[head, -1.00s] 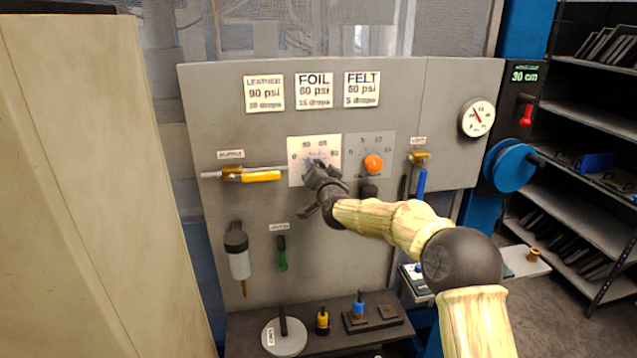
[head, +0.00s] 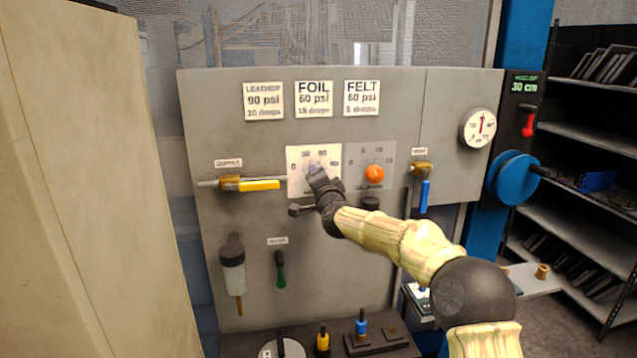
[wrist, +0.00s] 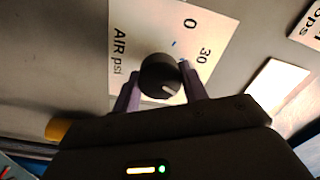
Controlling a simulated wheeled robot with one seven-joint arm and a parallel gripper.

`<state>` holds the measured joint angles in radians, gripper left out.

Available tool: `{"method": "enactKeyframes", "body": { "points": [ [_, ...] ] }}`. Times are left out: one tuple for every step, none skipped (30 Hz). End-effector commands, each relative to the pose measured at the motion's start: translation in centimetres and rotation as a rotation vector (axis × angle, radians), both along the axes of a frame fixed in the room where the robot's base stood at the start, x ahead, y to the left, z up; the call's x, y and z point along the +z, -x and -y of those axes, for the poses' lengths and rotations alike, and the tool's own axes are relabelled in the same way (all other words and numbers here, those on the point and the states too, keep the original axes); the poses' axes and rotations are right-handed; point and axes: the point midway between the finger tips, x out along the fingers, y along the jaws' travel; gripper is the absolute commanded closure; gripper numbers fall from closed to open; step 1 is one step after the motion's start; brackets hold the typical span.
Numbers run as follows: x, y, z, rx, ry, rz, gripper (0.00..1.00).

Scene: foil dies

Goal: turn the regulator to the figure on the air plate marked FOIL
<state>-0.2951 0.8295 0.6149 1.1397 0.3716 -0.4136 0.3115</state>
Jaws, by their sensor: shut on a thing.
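The air plate marked FOIL (head: 314,98) reads 60 psi and 15 drops, between the LEATHER and FELT plates. The regulator is a black knob (wrist: 158,72) on a white AIR psi scale (head: 297,186); the wrist view shows its 0 and 30. My gripper (head: 316,178) is shut on the knob, one finger on each side, and hides it in the head view. A pale line on the knob points down and right in the wrist view, but the figure it meets is hidden. The round gauge (head: 473,133) has its needle nearly straight up; its figures are too small to read.
An orange knob (head: 374,174) sits on a grey scale just right of my gripper. A yellow-handled valve (head: 258,185) is to the left and a blue-handled one (head: 424,193) to the right. Small tools stand on the ledge below. A cream cabinet (head: 90,200) fills the left.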

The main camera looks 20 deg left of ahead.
Motion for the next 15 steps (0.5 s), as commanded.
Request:
{"method": "enactKeyframes", "body": {
  "points": [
    [-0.04, -0.04, 0.05, 0.0, 0.001, 0.0, 0.8],
    [-0.04, -0.04, 0.04, 0.0, 0.001, 0.0, 0.8],
    [-0.04, -0.04, 0.04, 0.0, 0.001, 0.0, 0.8],
    [-0.04, -0.04, 0.05, 0.0, 0.001, 0.0, 0.8],
    [-0.04, -0.04, 0.05, 0.0, 0.001, 0.0, 0.53],
    [-0.04, -0.04, 0.05, 0.0, 0.001, 0.0, 0.45],
    [-0.04, -0.04, 0.05, 0.0, 0.001, 0.0, 0.39],
    [-0.04, -0.04, 0.04, 0.0, 0.002, 0.0, 0.35],
    [-0.04, -0.04, 0.04, 0.0, 0.002, 0.0, 0.35],
    [-0.04, -0.04, 0.04, 0.0, 0.002, 0.0, 0.35],
    [-0.04, -0.04, 0.04, 0.0, 0.002, 0.0, 0.35],
    [-0.04, -0.02, 0.03, 0.0, 0.002, 0.0, 0.35],
    [-0.04, -0.02, 0.03, 0.0, 0.002, 0.0, 0.35],
    [-0.04, -0.02, 0.03, 0.0, 0.002, 0.0, 0.35],
    [-0.03, -0.02, 0.02, 0.0, 0.002, 0.0, 0.35]
  ]
}}
